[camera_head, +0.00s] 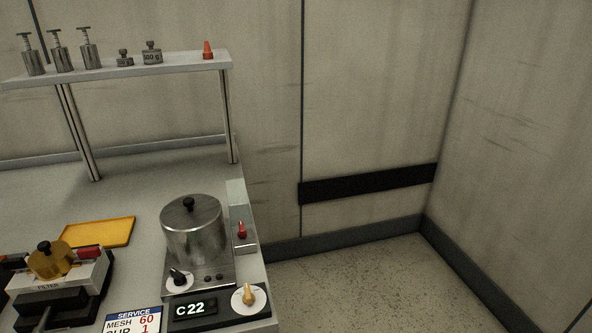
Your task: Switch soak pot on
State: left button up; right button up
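The soak pot (191,240) is a steel pot with a lid and a black knob on top. It stands on a grey heater base (212,275) near the right end of the bench. On the front of the base is a black knob (179,277) on a white dial. A red toggle (241,230) sits on a bracket to the right of the pot. In front, a black display (193,309) reads "C 22", with a yellow knob (248,296) on a white dial beside it. Neither gripper is in view.
A yellow tray (98,232) lies left of the pot, and a filter unit (52,273) stands at the lower left. A service card (133,320) is at the front. A raised shelf (120,68) holds several metal weights and an orange cone. Open floor lies right of the bench.

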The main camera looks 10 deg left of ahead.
aim_at(179, 279)
jog(key=u, duration=1.2)
